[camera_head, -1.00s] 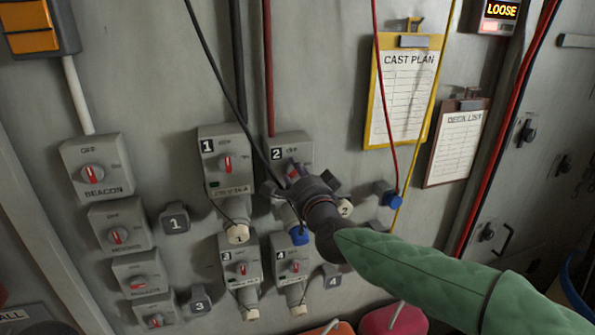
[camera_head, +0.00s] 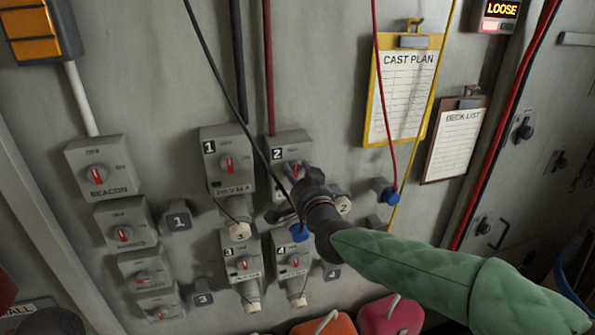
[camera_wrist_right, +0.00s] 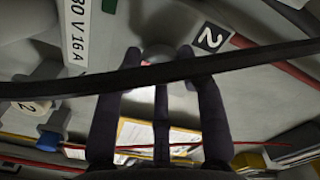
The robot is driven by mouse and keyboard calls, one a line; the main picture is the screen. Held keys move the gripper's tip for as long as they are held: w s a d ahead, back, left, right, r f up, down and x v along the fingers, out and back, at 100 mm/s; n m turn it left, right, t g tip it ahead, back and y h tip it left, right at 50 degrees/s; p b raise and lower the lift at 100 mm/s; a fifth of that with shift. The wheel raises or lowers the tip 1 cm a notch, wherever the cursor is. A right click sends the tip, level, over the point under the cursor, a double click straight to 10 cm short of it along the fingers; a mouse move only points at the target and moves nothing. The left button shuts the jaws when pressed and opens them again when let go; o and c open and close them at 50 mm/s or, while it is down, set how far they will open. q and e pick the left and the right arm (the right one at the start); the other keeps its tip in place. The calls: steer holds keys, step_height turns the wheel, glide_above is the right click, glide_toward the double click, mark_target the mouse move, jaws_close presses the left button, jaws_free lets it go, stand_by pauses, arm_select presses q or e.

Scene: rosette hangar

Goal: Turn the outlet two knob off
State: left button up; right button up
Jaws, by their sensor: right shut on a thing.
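The outlet two box (camera_head: 276,153) is grey with a black "2" label and is mounted on the wall. Its round knob (camera_head: 294,169) has a red mark and is partly covered by my fingers, so I cannot tell its exact angle. My right gripper (camera_head: 297,181) reaches in from the lower right and is shut on this knob.
A black cable (camera_head: 222,80) hangs across the outlets and crosses close in front of the wrist camera. The outlet one box (camera_head: 226,160) is just left; outlets three (camera_head: 242,262) and four (camera_head: 293,257) are below. Clipboards (camera_head: 403,95) hang at the right.

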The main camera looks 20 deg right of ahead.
steer(key=shift+f, duration=0.15)
stand_by(0.4)
steer(key=o, duration=1.1)
steer(key=shift+o, duration=0.2)
steer(key=shift+s, duration=0.25)
steer(key=s, duration=1.1)
steer(key=shift+s+d, duration=0.15)
steer(key=shift+s, duration=0.05)
